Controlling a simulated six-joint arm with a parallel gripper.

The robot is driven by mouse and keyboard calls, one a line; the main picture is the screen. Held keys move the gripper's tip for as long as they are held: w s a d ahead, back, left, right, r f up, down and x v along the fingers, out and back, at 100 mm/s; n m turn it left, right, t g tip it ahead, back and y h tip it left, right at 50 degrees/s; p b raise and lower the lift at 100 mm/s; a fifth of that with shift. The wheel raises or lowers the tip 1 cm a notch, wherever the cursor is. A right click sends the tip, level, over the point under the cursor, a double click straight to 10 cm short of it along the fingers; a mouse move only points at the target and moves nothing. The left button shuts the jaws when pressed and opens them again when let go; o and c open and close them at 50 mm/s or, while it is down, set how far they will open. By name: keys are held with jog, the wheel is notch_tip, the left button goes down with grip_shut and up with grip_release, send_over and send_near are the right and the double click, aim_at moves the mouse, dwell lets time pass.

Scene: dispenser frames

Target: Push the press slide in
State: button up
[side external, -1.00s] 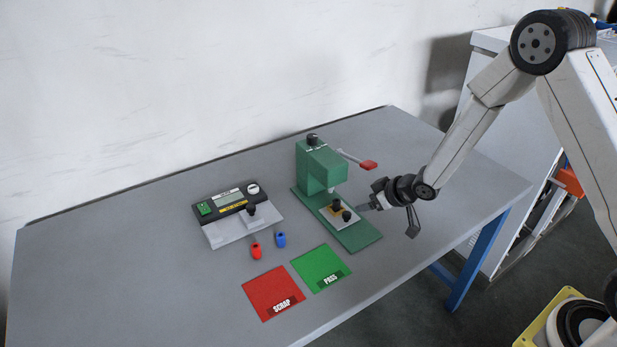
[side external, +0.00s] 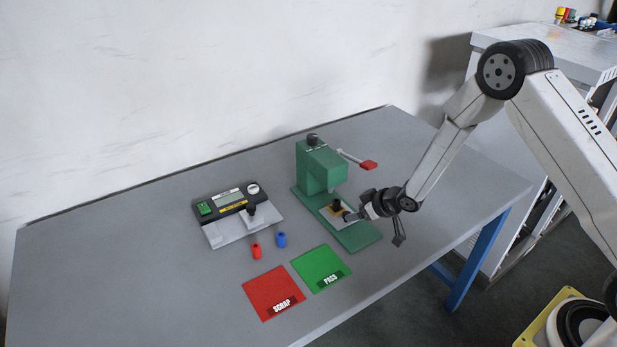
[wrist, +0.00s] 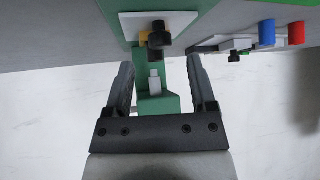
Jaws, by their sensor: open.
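The green press (side external: 320,165) stands upright on the table, its base reaching toward the front right. The press slide (side external: 328,216) is a light plate with a yellowish part and dark knobs, lying on that base in front of the press column. In the wrist view the slide's plate (wrist: 180,22) and a black knob (wrist: 158,38) show near the top. My gripper (side external: 352,214) is at the slide's right side, low over the base, and partly hides it. Its jaws (wrist: 160,64) are apart, with the knob just beyond them. I cannot tell whether they touch the slide.
A red-tipped lever (side external: 368,165) sticks out from the press above my gripper. Left of the press are a tester with a display (side external: 228,199), a red cylinder (side external: 256,251) and a blue cylinder (side external: 281,240). A red SCRAP mat (side external: 270,288) and green PASS mat (side external: 318,265) lie in front.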

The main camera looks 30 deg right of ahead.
aim_at(340, 211)
jog(key=shift+x, duration=2.1)
jog(key=shift+c, duration=0.2)
grip_shut()
